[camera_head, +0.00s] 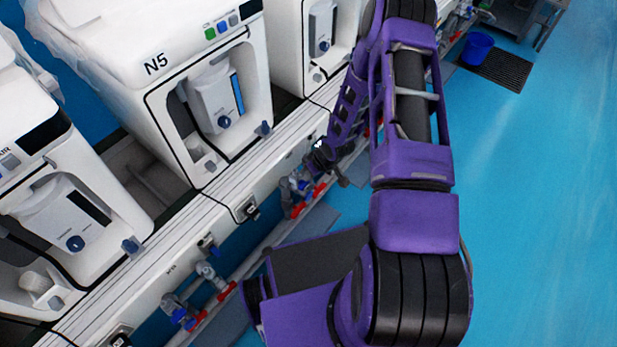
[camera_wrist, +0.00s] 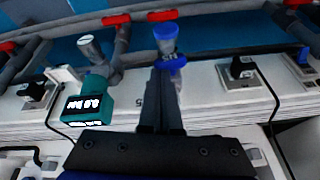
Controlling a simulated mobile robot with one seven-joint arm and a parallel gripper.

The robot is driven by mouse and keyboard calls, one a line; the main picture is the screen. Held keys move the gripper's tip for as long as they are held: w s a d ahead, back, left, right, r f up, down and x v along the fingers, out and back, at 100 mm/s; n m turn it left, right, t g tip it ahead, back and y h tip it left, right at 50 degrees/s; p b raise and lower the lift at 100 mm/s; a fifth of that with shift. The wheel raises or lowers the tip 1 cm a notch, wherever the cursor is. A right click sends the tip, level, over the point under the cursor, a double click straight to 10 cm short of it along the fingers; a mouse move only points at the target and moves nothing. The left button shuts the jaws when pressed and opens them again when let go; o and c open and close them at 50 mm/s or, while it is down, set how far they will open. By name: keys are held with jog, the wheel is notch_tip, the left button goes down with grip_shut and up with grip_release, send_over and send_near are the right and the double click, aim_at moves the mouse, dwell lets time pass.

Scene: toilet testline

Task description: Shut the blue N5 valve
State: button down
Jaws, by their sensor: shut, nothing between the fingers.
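The white machine marked N5 (camera_head: 155,64) stands at upper left in the head view. Below its front ledge is a cluster of pipes and valves (camera_head: 300,186), partly hidden by my arm. In the wrist view, a blue valve (camera_wrist: 167,38) is at top centre, with a second blue part (camera_wrist: 172,64) just below it. My gripper (camera_wrist: 162,78) is shut and empty, its fingertips close to the lower blue part. I cannot tell if they touch. In the head view my gripper (camera_head: 322,158) is small and dark beside the valve cluster.
Red handles (camera_wrist: 116,20) and (camera_wrist: 162,15) sit near the blue valve. A teal gauge (camera_wrist: 92,102) with a lit display is left of my fingers. Another valve cluster (camera_head: 200,290) is at lower left. Blue floor (camera_head: 540,180) is clear on the right, with a bucket (camera_head: 477,47) behind.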

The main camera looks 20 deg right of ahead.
jog(key=shift+w+d+f+b, duration=0.4)
jog(key=shift+d+b, duration=0.15)
jog(key=shift+b, duration=0.25)
jog(key=shift+d+f+b, duration=0.2)
jog(key=shift+f+b, duration=0.05)
jog(key=shift+b, duration=0.1)
jog(key=shift+r, duration=0.1)
jog(key=w+d+r+p, duration=0.2)
jog(key=d+r+p, duration=0.2)
jog(key=d+r, duration=0.4)
jog(key=shift+d+r, duration=0.3)
jog(key=shift+r, duration=0.65)
